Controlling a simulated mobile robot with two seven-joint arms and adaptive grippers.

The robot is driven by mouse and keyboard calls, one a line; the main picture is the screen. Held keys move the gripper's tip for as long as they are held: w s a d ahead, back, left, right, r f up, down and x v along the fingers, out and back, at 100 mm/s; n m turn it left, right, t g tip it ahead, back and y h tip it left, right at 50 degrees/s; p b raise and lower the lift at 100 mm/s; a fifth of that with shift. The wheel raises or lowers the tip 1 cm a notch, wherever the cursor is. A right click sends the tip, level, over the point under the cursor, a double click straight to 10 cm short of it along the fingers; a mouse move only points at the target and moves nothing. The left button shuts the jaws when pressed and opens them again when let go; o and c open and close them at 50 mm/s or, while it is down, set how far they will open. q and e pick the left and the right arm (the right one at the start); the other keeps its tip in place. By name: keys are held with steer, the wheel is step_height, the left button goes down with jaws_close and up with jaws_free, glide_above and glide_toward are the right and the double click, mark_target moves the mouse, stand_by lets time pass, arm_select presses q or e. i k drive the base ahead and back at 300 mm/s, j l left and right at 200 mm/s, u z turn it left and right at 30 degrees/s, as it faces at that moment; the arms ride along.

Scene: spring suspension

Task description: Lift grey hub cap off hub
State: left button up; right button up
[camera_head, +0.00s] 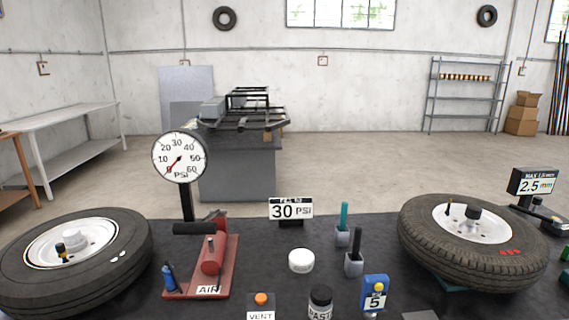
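Two tyred wheels lie on the dark bench top, the left wheel (110,275) flat and the right wheel (450,255) tilted on a support. A light grey cylindrical cap (75,238) sits at the centre of the left wheel's white rim (45,240). A darker grey cap (474,212) sits at the centre of the right wheel's white rim (488,229). I cannot tell which of these the task calls the grey hub cap. Neither of my grippers is in view.
A "2.5 mm" display (535,184) stands right.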

mark_target(75, 243)
steer(key=j+u, duration=0.1)
steer(key=j, duration=1.85)
steer(key=i+j, duration=0.1)
steer(key=j, duration=0.25)
steer(key=i+j, duration=0.15)
steer(key=j, duration=0.2)
steer(key=i+j, duration=0.1)
steer(key=j, duration=0.25)
